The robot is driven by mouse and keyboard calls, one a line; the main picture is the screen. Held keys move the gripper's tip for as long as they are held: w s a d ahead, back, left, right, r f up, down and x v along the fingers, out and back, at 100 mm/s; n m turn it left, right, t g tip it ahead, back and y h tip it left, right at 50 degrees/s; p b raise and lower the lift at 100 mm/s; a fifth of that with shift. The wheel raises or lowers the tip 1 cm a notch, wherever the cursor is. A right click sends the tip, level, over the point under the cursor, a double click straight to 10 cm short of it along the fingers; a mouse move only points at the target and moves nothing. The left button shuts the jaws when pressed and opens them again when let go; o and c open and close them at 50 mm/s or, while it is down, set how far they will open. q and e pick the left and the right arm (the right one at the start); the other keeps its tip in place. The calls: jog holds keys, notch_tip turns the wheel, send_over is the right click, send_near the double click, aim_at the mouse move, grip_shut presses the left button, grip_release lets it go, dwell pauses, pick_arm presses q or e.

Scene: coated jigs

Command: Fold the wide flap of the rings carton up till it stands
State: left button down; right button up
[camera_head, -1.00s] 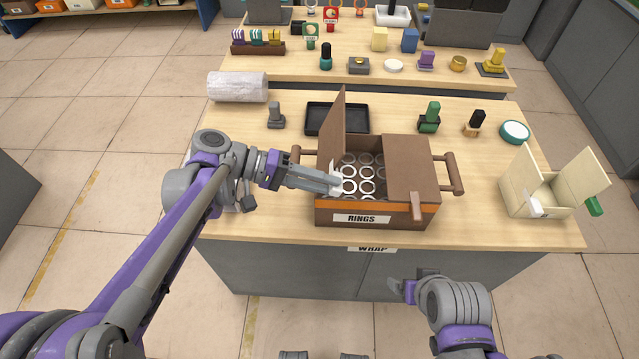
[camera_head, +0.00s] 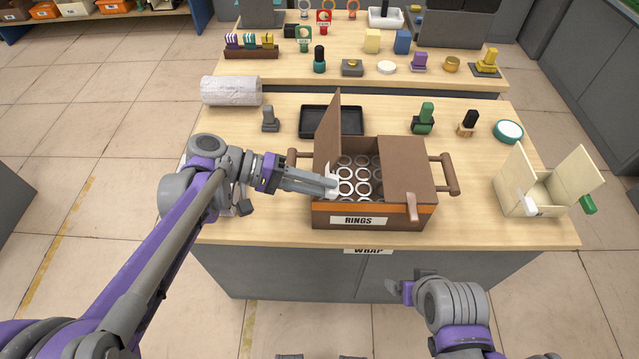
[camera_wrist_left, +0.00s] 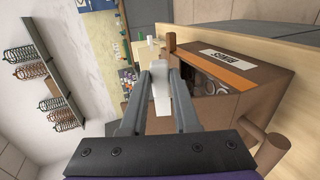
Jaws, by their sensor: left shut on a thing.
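The rings carton (camera_head: 325,215) is a brown box with an orange band and a RINGS label, full of pale rings. Its left flap (camera_head: 327,128) stands up from the left side, close to upright. Its right flap (camera_head: 405,165) lies flat over the right part of the opening, with a pinkish tab (camera_head: 411,207) at the front. My left gripper (camera_head: 333,186) is at the carton's left front, beside the standing flap, shut on a white tab (camera_wrist_left: 160,92). The tab's join to the flap is hidden. My right gripper (camera_head: 400,290) is low in front of the table; its fingers are unclear.
The carton has side handles (camera_head: 449,175). A cream box (camera_head: 547,190) with raised flaps stands at the right. A black tray (camera_head: 331,121), a white roll (camera_head: 230,91) and stamp-like objects stand behind. The bare table (camera_head: 470,215) between carton and cream box is free.

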pick_arm(q)
jog(key=c, duration=0.6)
grip_release()
jog(key=shift+c, duration=0.2)
jog(key=shift+a, duration=0.1)
jog(key=v, duration=1)
jog(key=shift+a+r, duration=0.15)
jog(key=shift+a, duration=0.15)
